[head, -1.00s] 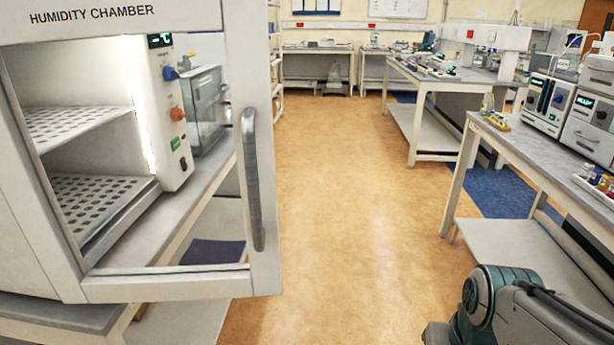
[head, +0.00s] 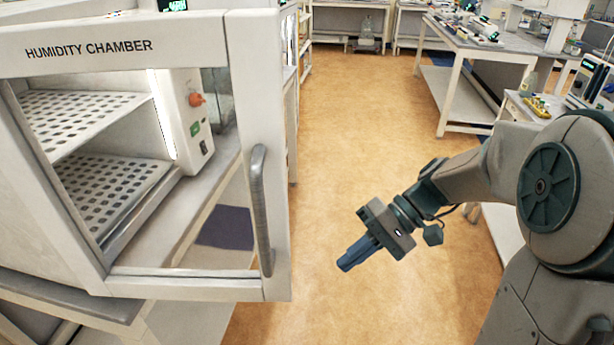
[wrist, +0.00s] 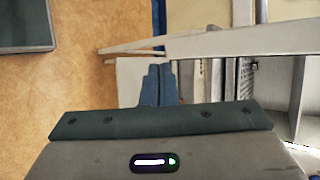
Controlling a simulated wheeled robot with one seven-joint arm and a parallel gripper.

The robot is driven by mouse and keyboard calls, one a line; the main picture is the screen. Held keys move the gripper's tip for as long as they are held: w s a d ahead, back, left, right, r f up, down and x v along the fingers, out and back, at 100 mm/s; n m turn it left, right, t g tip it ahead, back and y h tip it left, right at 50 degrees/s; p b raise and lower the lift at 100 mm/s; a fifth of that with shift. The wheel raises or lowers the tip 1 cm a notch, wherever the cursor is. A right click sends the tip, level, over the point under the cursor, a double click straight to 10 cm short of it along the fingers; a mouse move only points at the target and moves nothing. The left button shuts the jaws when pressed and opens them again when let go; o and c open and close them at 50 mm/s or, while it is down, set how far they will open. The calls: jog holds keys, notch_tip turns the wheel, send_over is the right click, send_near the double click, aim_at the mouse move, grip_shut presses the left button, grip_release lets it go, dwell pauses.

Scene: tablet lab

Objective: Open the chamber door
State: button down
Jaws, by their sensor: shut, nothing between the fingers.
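The humidity chamber (head: 120,28) stands at the left in the head view. A grey vertical handle (head: 262,210) is on the door's outer right edge. My gripper (head: 350,262) is shut and empty, to the right of the handle and apart from it, above the open floor. In the wrist view my shut fingers (wrist: 158,85) show at the middle, with the pale door and the chamber's shelves beyond; the handle is hard to make out there.
A white control unit (head: 183,120) with an orange knob shows beyond the door opening. The tan floor (head: 340,120) is clear in the middle. A bench (head: 480,65) with instruments stands at the back right, and another bench is partly hidden behind my arm.

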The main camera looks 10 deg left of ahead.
jog(key=w+r+n+g+y+p, duration=0.15)
jog(key=w+r+y+p, duration=0.25)
jog(key=w+r+y, duration=0.4)
jog(key=s+a+r+p, duration=0.1)
jog(key=s+a+p, duration=0.1)
jog(key=s+a, duration=0.5)
jog(key=shift+s+a+r+t+h, duration=0.15)
jog(key=shift+s+a+t+h, duration=0.15)
jog(key=shift+a, duration=0.7)
